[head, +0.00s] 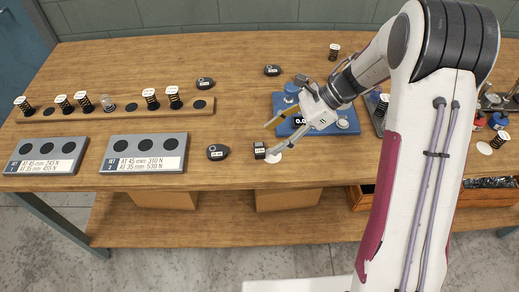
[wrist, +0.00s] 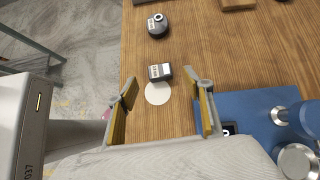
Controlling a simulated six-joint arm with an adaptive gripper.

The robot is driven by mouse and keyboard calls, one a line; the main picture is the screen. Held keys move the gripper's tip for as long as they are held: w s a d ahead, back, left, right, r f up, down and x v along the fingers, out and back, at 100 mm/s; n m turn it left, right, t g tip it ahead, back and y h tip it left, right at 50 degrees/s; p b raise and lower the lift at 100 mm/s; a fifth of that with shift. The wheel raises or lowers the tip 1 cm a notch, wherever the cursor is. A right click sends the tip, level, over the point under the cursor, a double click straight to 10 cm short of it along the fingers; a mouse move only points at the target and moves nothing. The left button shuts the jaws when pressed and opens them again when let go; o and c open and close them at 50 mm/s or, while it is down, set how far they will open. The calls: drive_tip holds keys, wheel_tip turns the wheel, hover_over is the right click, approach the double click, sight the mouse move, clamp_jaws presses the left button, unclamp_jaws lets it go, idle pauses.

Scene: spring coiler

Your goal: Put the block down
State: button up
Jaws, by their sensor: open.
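A small dark block (head: 259,150) with a white label rests on the wooden table near its front edge. In the wrist view the block (wrist: 160,72) lies at the edge of a round white disc (wrist: 157,93) and seems to overlap its rim. The disc also shows in the head view (head: 274,157). My gripper (head: 270,138) is open, with yellow-lined fingers spread wide. In the wrist view my gripper (wrist: 161,84) has one finger on each side of the disc, with the block between or just past the tips. Clear gaps show between fingers and block.
A blue plate with a device (head: 350,125) stands right of the block, close to one finger. Dark rounded weights (head: 217,152) lie to the left and behind. A wooden rack (head: 120,112) holds several springs. Two grey trays (head: 143,152) lie at the left.

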sight(257, 148)
drive_tip(key=shift+a+f, duration=0.15)
drive_tip(key=shift+f, duration=0.05)
drive_tip(key=shift+x, duration=2.55)
clamp_jaws()
drive_tip(key=shift+r, duration=0.2)
wheel_tip(257, 148, up, 10)
drive_tip(key=shift+f, duration=0.15)
